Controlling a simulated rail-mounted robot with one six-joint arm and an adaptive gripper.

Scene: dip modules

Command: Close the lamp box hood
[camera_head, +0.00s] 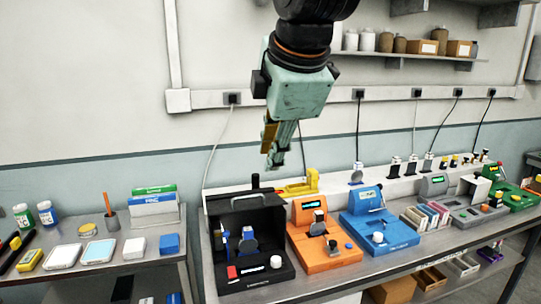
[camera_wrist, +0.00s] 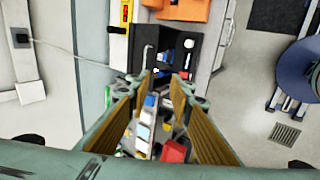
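The lamp box (camera_head: 272,279) is black and stands at the left end of the bench. Its front is open, so a blue stand, a grey disc, a red block and a small display show inside. The black hood (camera_head: 240,203) is raised at the back and top of the box, with a handle along its upper edge. In the wrist view the lamp box (camera_wrist: 172,44) lies beyond the fingertips. My gripper (camera_head: 272,157) hangs in the air above the box, apart from it, pointing down. In the wrist view my gripper (camera_wrist: 160,80) has a gap between its tan-padded fingers and holds nothing.
An orange device (camera_head: 322,251) stands close to the right of the lamp box, then a blue device (camera_head: 385,238). A yellow item (camera_head: 298,186) sits on the ledge behind. A side table (camera_head: 110,270) with bottles and boxes stands left. The air around my gripper is clear.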

